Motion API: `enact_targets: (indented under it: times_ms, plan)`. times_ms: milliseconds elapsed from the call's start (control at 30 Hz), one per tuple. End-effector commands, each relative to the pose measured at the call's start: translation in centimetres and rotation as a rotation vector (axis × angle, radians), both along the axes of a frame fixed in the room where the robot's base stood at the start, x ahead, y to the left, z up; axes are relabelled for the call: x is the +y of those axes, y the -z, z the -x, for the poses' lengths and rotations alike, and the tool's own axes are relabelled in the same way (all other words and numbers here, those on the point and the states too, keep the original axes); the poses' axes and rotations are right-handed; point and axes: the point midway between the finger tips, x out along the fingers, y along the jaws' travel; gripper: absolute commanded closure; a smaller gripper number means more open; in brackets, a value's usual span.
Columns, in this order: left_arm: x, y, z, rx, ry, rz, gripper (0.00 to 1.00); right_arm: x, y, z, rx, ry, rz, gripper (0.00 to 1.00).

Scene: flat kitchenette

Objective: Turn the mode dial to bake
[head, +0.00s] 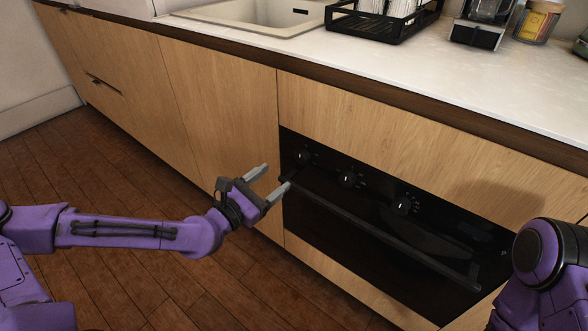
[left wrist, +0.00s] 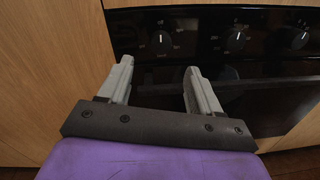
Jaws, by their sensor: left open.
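A black built-in oven (head: 370,240) sits in the wooden cabinet front, with three dark round dials along its top panel. The left dial (head: 303,156), middle dial (head: 347,179) and right dial (head: 402,205) carry small pale marks; their labels are too small to read. The left wrist view also shows the left dial (left wrist: 161,40), middle dial (left wrist: 236,38) and right dial (left wrist: 298,36). My left gripper (head: 277,180) is open and empty, in front of the oven's left edge. In the left wrist view its fingers (left wrist: 158,78) point toward the panel, below the dials. My right gripper is out of view.
The oven handle bar (head: 375,232) runs across the front below the dials. Above is a pale countertop (head: 400,75) with a sink (head: 250,12), a black dish rack (head: 385,20) and a jar (head: 538,20). The wooden floor at left is clear.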

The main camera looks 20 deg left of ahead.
Motion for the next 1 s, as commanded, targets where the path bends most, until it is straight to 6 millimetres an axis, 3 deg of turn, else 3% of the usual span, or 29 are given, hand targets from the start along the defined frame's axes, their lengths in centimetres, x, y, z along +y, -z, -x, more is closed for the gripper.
enact_targets:
  times_ms: [233, 400, 767, 933, 1000]
  plan:
    - [-2.3, 0.2, -5.0, 0.0, 0.003, -0.007, 0.36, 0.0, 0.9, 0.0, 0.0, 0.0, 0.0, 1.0]
    - [-3.2, 0.2, -7.4, 0.002, 0.001, -0.004, 0.36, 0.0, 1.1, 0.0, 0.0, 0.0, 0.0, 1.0]
    - [-3.5, 0.1, -8.2, 0.003, -0.001, -0.001, 0.36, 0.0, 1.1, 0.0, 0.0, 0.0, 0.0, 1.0]
    - [-3.5, 0.1, -8.2, 0.002, -0.001, -0.002, 0.91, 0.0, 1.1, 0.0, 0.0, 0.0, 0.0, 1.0]
    - [-3.1, 0.1, -8.2, 0.002, -0.004, -0.001, 0.92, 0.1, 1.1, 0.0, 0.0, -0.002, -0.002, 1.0]
